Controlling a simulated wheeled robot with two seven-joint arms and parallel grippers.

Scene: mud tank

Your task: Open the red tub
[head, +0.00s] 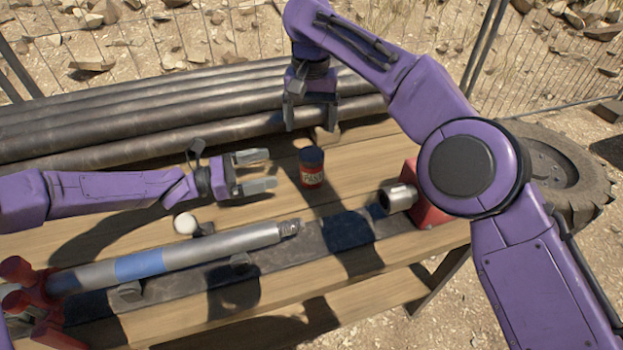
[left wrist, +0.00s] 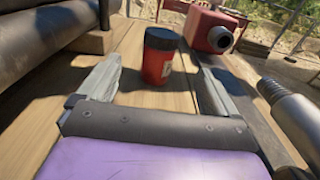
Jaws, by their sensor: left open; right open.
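The red tub (head: 311,172) stands upright on the wooden table, with a dark lid (head: 311,156) on top and a pale label on its side. It also shows in the left wrist view (left wrist: 158,62), ahead of the fingertips and between their lines. My left gripper (head: 262,170) is open and empty, just left of the tub and pointing at it, apart from it. My right gripper (head: 309,122) is open and points down, above and behind the tub in the head view, with nothing between its fingers.
Long dark pipes (head: 160,115) lie along the back of the table. A grey rod with a blue band (head: 140,265) lies at the front left on supports. A red block with a metal socket (head: 425,200) sits right of the tub. A tire (head: 550,165) lies beyond the table.

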